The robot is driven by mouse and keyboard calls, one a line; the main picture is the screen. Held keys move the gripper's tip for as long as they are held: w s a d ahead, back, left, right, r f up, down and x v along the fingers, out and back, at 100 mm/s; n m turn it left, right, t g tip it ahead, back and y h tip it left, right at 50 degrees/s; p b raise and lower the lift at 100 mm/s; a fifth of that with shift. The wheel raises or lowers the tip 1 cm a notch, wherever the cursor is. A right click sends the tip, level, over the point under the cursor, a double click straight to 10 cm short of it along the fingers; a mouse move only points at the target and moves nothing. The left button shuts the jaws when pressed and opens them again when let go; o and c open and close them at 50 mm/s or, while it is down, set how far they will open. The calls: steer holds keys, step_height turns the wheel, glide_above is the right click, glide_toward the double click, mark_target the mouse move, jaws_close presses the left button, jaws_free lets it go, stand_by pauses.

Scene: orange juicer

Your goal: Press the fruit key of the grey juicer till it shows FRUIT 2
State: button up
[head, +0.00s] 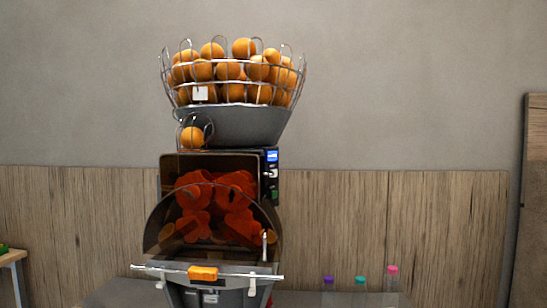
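The grey juicer (225,272) stands in the middle of the head view, with a wire basket full of oranges on top. A small lit blue display (272,156) is on the narrow dark control panel (270,187) at the right of its front. Small keys or marks show below the display, but they are too small to tell apart. The display's text is too small to read. My gripper is not in view.
The juicer's clear cover (165,222) bulges forward over orange-red pressing drums. Several capped bottles (360,282) stand low at the right. A wooden table (12,256) is at the left edge. The space right of the control panel is clear.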

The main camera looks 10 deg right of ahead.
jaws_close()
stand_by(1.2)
